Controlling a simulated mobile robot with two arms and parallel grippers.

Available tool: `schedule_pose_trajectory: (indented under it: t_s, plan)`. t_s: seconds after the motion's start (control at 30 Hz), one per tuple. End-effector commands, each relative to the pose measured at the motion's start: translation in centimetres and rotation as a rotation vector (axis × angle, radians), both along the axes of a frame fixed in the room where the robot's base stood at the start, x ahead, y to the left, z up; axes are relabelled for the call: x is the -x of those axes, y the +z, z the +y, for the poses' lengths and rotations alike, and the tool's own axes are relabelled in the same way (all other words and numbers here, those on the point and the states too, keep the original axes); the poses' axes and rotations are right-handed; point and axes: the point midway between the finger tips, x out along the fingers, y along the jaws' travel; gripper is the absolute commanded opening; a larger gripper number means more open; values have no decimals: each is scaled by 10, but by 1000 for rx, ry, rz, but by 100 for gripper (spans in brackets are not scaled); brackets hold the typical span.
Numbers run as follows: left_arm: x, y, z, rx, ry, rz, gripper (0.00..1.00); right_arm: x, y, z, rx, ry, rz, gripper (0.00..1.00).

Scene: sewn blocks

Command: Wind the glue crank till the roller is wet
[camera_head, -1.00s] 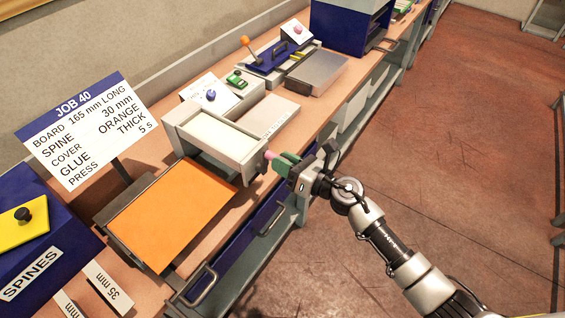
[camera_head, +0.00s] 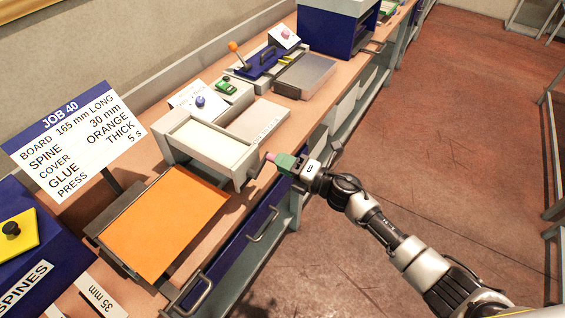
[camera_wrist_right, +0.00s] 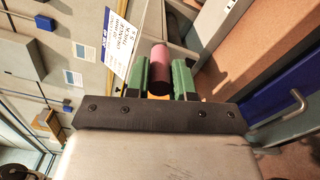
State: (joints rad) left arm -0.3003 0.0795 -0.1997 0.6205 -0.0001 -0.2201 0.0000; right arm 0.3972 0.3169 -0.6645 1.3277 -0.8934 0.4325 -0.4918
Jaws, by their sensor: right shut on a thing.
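The glue box (camera_head: 209,142) is a grey tray with a pale inside on the bench, its crank on the right end. The crank's pink handle (camera_head: 271,157) shows just beyond my right gripper (camera_head: 278,160). In the right wrist view the pink handle (camera_wrist_right: 159,68) sits between the green fingers of my right gripper (camera_wrist_right: 159,78), which is shut on it. The roller's wetness cannot be made out. My left gripper is not in view.
An orange sheet (camera_head: 163,226) lies on a board in front of the glue box. The job sign (camera_head: 75,139) stands at left, above the blue spines box (camera_head: 30,262). A press with an orange-knobbed lever (camera_head: 234,47) stands farther back.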

Motion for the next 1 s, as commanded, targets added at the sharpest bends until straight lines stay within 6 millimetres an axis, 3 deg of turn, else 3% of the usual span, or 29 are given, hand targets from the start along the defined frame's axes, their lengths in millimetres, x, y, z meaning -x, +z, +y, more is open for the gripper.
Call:
schedule_pose_trajectory:
  t_s: [1.0]
  plan:
    - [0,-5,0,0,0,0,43,-2,-50,-1,-516,-1,711,0]
